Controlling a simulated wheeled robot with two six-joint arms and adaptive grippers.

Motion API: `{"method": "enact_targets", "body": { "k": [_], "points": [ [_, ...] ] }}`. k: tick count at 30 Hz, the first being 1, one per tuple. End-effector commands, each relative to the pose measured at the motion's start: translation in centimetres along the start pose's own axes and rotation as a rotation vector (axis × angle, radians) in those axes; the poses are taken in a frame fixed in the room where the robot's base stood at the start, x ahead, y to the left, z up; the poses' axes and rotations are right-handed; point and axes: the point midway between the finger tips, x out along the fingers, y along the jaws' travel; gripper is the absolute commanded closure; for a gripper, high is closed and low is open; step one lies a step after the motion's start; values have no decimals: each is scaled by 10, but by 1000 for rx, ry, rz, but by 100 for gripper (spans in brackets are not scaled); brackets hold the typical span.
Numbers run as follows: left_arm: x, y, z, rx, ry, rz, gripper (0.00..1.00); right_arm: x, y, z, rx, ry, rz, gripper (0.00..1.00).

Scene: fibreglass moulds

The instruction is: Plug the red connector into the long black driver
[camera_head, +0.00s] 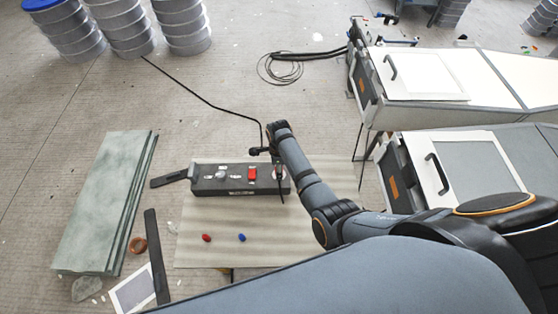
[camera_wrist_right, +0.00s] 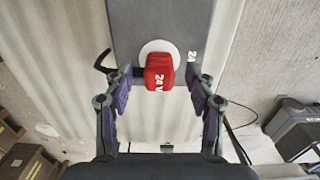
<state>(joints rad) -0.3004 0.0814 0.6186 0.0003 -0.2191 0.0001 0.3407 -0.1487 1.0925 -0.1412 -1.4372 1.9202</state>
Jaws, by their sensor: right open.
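The long black driver (camera_head: 220,190) lies on the striped board, a red block (camera_head: 252,174) near its right end. My right gripper (camera_wrist_right: 159,86) is open, one finger on each side of the red block, with gaps visible. I cannot tell whether the block is seated. A small red piece (camera_head: 207,237) and a small blue piece (camera_head: 242,237) lie on the board. My left gripper is not in view.
The striped board (camera_head: 320,225) is mostly clear in front of the driver. Green panels (camera_head: 105,200) and a black bar (camera_head: 157,255) lie to the left. White-topped cases (camera_head: 420,75) stand at the right. A black cable (camera_head: 200,98) runs behind the driver.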

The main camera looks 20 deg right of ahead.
Motion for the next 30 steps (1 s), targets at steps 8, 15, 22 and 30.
{"method": "enact_targets", "body": {
  "k": [8,15,22,30],
  "points": [
    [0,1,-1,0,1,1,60,-63,0,1,0,-2,-3,44],
    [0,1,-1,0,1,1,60,-95,0,0,0,0,0,44],
    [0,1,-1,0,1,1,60,-101,0,0,0,0,0,44],
    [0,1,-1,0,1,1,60,-100,0,0,0,0,0,44]
  ]
}}
